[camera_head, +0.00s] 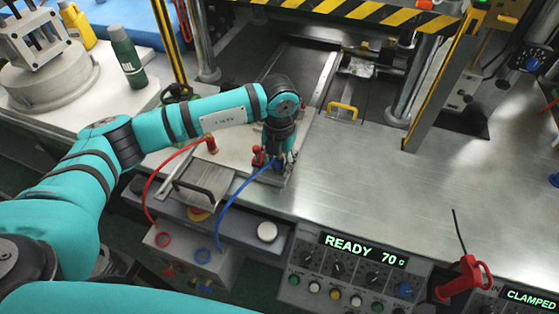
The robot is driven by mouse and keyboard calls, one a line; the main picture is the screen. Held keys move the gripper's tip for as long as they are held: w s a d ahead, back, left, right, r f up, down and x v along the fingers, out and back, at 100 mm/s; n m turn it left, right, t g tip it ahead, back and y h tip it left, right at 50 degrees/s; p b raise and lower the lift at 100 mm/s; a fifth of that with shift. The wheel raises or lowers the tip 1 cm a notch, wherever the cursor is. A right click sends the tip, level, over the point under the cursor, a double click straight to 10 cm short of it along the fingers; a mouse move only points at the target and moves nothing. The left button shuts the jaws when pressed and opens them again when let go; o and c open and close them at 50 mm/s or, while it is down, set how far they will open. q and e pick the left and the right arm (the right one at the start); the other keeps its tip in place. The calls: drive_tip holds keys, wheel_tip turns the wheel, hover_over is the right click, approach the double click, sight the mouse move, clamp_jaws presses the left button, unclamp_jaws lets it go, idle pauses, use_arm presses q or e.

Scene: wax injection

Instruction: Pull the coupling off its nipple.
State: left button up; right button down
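My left gripper (281,160) points down at the near edge of the metal plate (235,150), over the end of a blue hose (232,195). A blue coupling (278,165) at that hose end is mostly hidden by the gripper. The fingers are small and dark, and I cannot tell whether they are closed on it. The nipple under the coupling is hidden. A red coupling (211,145) with a red hose (160,178) stands on the plate further left. My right gripper is not in view.
A control panel (350,275) reads READY 70. A red-handled tool (465,280) is at lower right. The steel table (370,190) is clear to the right.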

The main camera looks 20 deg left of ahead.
use_arm(q)
clamp_jaws()
drive_tip(key=shift+r+p, duration=0.35)
drive_tip(key=shift+r, duration=0.2)
drive_tip(key=shift+r+p, duration=1.45)
drive_tip(key=shift+r, duration=1)
